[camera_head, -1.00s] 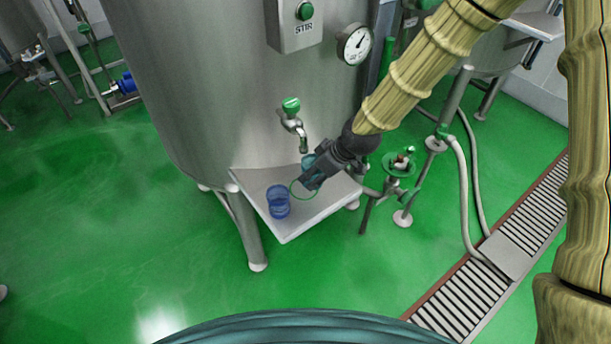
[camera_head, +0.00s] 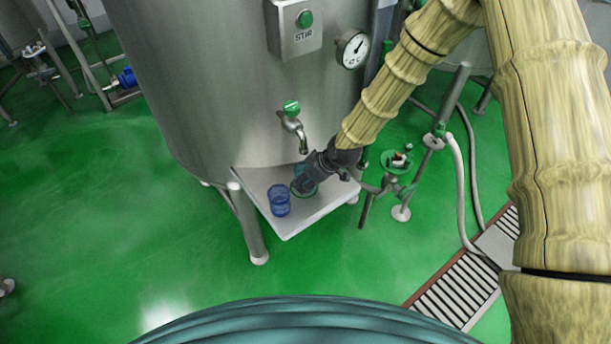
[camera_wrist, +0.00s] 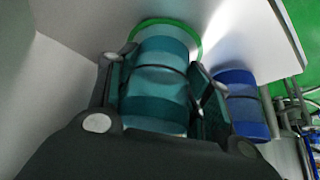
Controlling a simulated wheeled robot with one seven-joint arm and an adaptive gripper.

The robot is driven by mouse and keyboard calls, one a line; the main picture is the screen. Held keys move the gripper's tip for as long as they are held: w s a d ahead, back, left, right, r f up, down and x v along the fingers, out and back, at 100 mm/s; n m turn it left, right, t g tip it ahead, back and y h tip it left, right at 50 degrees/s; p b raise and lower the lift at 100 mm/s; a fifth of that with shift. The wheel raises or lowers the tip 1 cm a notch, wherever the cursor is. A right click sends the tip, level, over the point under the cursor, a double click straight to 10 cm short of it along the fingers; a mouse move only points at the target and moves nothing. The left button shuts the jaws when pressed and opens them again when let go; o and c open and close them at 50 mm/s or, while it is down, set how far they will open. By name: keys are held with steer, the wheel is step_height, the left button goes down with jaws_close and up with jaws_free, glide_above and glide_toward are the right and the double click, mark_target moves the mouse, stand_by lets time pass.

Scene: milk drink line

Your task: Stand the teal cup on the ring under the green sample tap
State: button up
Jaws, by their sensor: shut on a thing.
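The teal cup (camera_wrist: 155,95) is between the two fingers of my gripper (camera_wrist: 160,68), which is shut on it. In the head view the cup (camera_head: 299,170) is mostly hidden behind my gripper (camera_head: 304,184). The green ring (camera_wrist: 192,35) shows as an arc around the cup's far end in the wrist view. In the head view the ring (camera_head: 313,194) lies on the tray, partly covered by my gripper. I cannot tell whether the cup touches the tray. The sample tap (camera_head: 293,122), with its green handle, juts from the tank just above.
A blue cup (camera_head: 279,201) stands on the tray (camera_head: 285,231), left of the ring; it also shows in the wrist view (camera_wrist: 240,100). The tank wall (camera_head: 220,110) rises behind. A valve with a green disc (camera_head: 397,161) stands right of the tray.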

steer(key=shift+a+f, duration=0.1)
steer(key=shift+f, duration=0.2)
steer(key=o, duration=0.9)
steer(key=shift+r, duration=0.25)
steer(key=shift+r, duration=0.25)
steer(key=b+v, duration=0.3)
steer(key=v, duration=0.8)
steer(key=shift+s+d, duration=0.2)
steer(key=shift+r, duration=0.1)
